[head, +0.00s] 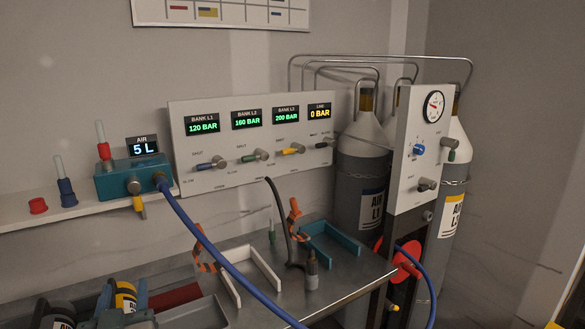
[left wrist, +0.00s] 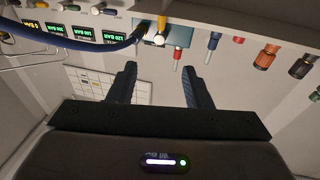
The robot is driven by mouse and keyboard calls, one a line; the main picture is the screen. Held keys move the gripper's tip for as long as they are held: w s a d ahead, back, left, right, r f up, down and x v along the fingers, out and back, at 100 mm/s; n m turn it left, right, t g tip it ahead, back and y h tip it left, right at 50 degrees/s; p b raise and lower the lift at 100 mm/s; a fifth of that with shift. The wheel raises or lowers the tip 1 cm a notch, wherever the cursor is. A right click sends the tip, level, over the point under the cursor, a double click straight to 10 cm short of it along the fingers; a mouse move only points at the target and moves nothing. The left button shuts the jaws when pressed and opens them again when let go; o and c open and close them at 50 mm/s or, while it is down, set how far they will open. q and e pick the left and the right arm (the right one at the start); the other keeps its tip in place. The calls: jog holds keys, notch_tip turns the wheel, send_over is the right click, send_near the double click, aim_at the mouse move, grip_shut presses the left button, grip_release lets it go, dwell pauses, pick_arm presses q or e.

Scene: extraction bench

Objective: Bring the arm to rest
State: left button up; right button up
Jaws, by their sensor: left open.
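My left gripper (left wrist: 168,66) shows in the left wrist view, with its two dark fingers spread apart and nothing between them. Behind the fingers is the pale wall, and the view is upside down. The fingertips point towards the teal air box (left wrist: 174,33), which looks apart from them. I cannot make out the left gripper clearly in the head view. My right gripper is in neither view.
The air box (head: 125,180) reads 5 L and a blue hose (head: 215,255) runs from it across the bench (head: 335,283). A bank panel (head: 255,145) stands behind. Gas cylinders (head: 362,190) stand at right. White (head: 237,290) and teal (head: 335,240) holders sit on the bench.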

pick_arm(q)
jog(key=s+f+m+g+h, duration=0.2)
jog(key=s+f+g, duration=0.2)
jog(key=f, duration=0.7)
jog(key=s+f+m+g+h, duration=0.15)
jog(key=s+f+g, duration=0.25)
jog(key=f, duration=0.7)
jog(key=s+d+f+m+g+h, duration=0.25)
jog(key=s+f+g, duration=0.6)
jog(key=s, duration=0.65)
jog(key=a+f+n, duration=0.1)
jog(key=a+f, duration=0.1)
jog(key=f, duration=1.3)
jog(key=a+f, duration=0.2)
jog(key=f, duration=1.4)
jog(key=s+f, duration=1.7)
jog(key=f, duration=0.2)
jog(key=shift+a+f+n+g, duration=0.3)
jog(key=shift+a+f+g, duration=0.05)
jog(key=shift+a, duration=0.1)
